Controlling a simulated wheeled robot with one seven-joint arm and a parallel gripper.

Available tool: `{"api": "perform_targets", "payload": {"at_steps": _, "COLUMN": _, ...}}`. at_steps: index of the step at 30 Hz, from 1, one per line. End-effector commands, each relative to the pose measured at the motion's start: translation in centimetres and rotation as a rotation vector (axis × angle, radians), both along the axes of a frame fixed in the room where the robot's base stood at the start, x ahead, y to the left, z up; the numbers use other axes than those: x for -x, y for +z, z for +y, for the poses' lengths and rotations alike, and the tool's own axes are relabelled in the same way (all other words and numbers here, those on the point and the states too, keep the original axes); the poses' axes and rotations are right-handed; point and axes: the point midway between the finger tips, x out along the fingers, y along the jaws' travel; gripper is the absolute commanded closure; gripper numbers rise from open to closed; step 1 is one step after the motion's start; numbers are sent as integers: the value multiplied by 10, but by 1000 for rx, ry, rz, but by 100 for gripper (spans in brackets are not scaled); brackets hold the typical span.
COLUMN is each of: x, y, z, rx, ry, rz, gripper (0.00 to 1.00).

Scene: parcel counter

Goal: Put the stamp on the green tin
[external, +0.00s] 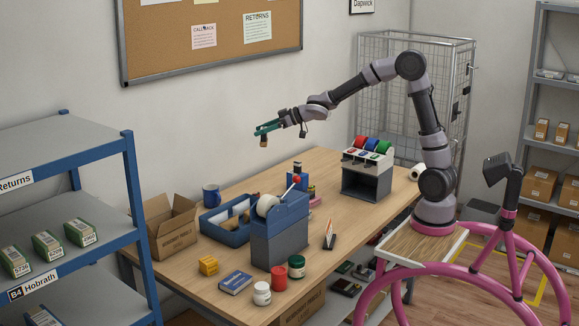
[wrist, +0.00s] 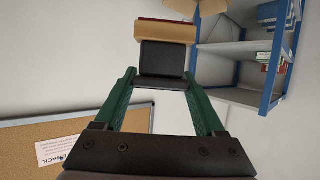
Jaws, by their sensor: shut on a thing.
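My gripper (external: 266,128) has green fingers and is raised high above the back part of the counter, left of my arm. It is shut on the stamp (external: 263,141), a small brown and dark block hanging below the fingertips. In the wrist view, the fingers (wrist: 160,82) hold the stamp's black part (wrist: 163,57), with a tan and dark red part (wrist: 160,32) beyond it. The green tin (external: 297,267) stands upright near the counter's front edge, far below my gripper, beside a red tin (external: 279,278).
A blue-grey machine (external: 280,240) with a red-knobbed lever stands behind the tins. A white jar (external: 262,294), blue book (external: 236,282) and yellow block (external: 208,265) are nearby. A blue tray (external: 226,238), mug (external: 211,195) and open carton (external: 173,240) lie left. A roll rack (external: 366,180) stands right.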

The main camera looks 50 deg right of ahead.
Motion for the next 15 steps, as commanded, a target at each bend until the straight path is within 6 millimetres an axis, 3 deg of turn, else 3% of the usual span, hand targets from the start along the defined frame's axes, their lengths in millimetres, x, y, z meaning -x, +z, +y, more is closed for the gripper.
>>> {"api": "perform_targets", "payload": {"at_steps": 1, "x": 18, "y": 2, "z": 22, "rx": 3, "ry": 71, "rz": -3, "gripper": 83}}
{"api": "perform_targets", "payload": {"at_steps": 6, "x": 86, "y": 2, "z": 88, "rx": 2, "ry": 316, "rz": -1, "gripper": 83}}
{"api": "perform_targets", "payload": {"at_steps": 10, "x": 143, "y": -3, "z": 127, "rx": 2, "ry": 499, "rz": 1, "gripper": 83}}
{"api": "perform_targets", "payload": {"at_steps": 15, "x": 210, "y": -11, "z": 158, "rx": 1, "ry": 696, "rz": 1, "gripper": 83}}
